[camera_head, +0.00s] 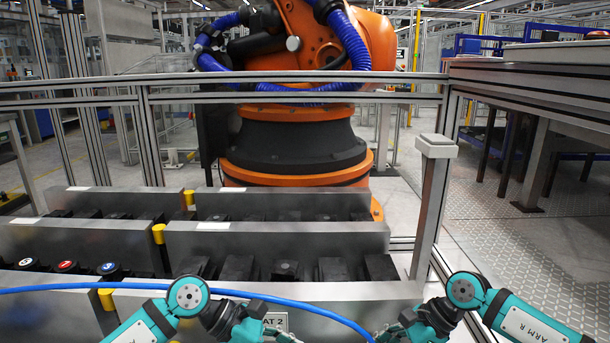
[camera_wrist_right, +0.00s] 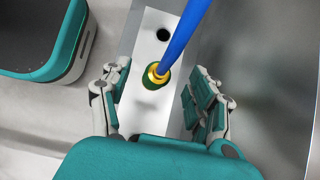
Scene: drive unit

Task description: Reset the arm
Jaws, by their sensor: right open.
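My right arm (camera_head: 520,325), labelled "ARM R", comes in at the lower right of the head view, and its gripper (camera_head: 395,331) is partly cut off by the bottom edge. In the right wrist view this gripper (camera_wrist_right: 155,82) is open, its fingers apart on either side of a green and brass plug (camera_wrist_right: 152,80) with a blue cable. The plug sits on a pale metal plate (camera_wrist_right: 150,113) beside a dark round hole. My left arm (camera_head: 140,325) comes in at the lower left; its gripper (camera_head: 250,328) is partly cut off and its fingers are unclear.
Grey metal bins (camera_head: 275,240) with dark parts stand ahead. An aluminium rail frame (camera_head: 290,97) and an orange industrial robot (camera_head: 300,155) are behind. A post (camera_head: 430,190) rises near my right arm. Open floor (camera_head: 530,235) lies at right.

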